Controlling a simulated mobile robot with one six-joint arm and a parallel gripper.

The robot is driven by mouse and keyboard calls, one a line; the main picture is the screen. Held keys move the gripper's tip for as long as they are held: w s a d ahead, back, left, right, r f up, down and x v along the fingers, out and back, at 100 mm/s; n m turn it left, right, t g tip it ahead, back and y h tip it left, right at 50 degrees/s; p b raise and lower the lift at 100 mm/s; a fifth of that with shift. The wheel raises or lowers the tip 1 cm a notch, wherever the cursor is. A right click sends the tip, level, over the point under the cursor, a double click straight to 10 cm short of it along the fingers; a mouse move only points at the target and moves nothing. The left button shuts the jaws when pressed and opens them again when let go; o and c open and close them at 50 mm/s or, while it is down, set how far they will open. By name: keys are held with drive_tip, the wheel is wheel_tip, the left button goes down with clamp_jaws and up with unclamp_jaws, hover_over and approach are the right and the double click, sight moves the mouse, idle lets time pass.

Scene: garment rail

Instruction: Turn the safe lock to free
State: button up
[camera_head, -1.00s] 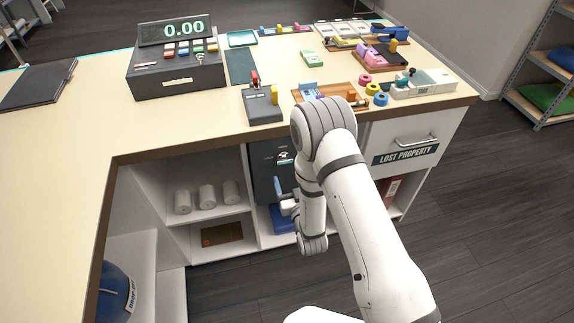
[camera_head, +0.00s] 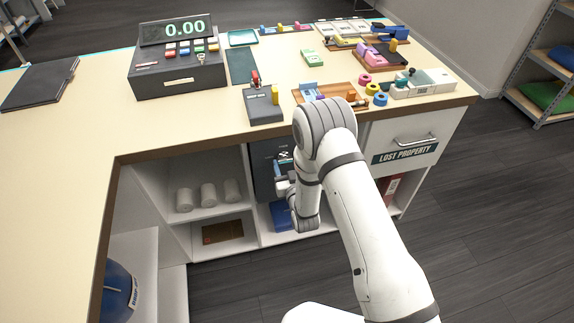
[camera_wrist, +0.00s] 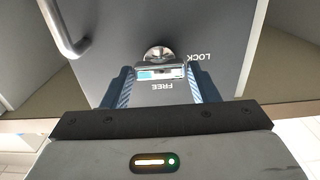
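The dark grey safe (camera_head: 261,175) stands in the cabinet under the counter, partly hidden by my arm. Its door (camera_wrist: 110,35) fills much of the wrist view. The shiny metal lock knob (camera_wrist: 158,55) is on the door, with a flat bar lying crosswise at its near side. The word LOCK (camera_wrist: 195,57) is at the right of the knob and FREE (camera_wrist: 168,86) below it, both upside down. My gripper (camera_wrist: 161,72) is in front of the knob. Its blue fingers are spread, one near each end of the bar; whether they touch it is unclear.
A curved metal handle (camera_wrist: 62,28) is on the door at the upper left. In the head view, shelf walls and white rolls (camera_head: 208,194) are left of the safe. The counter edge (camera_head: 200,143) is above, and the lost property drawer (camera_head: 404,152) is to the right.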

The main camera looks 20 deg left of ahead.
drive_tip(key=c, duration=0.5)
drive_tip(key=shift+f+m+b, duration=0.15)
drive_tip(key=shift+m+b, duration=0.25)
drive_tip(key=shift+b, duration=0.4)
drive_tip(key=m+b, duration=1.7)
drive_tip(key=b, duration=0.9)
drive_tip(key=shift+b, duration=0.35)
drive_tip(key=o, duration=1)
drive_tip(key=shift+c, duration=0.2)
drive_tip(key=shift+d, duration=0.1)
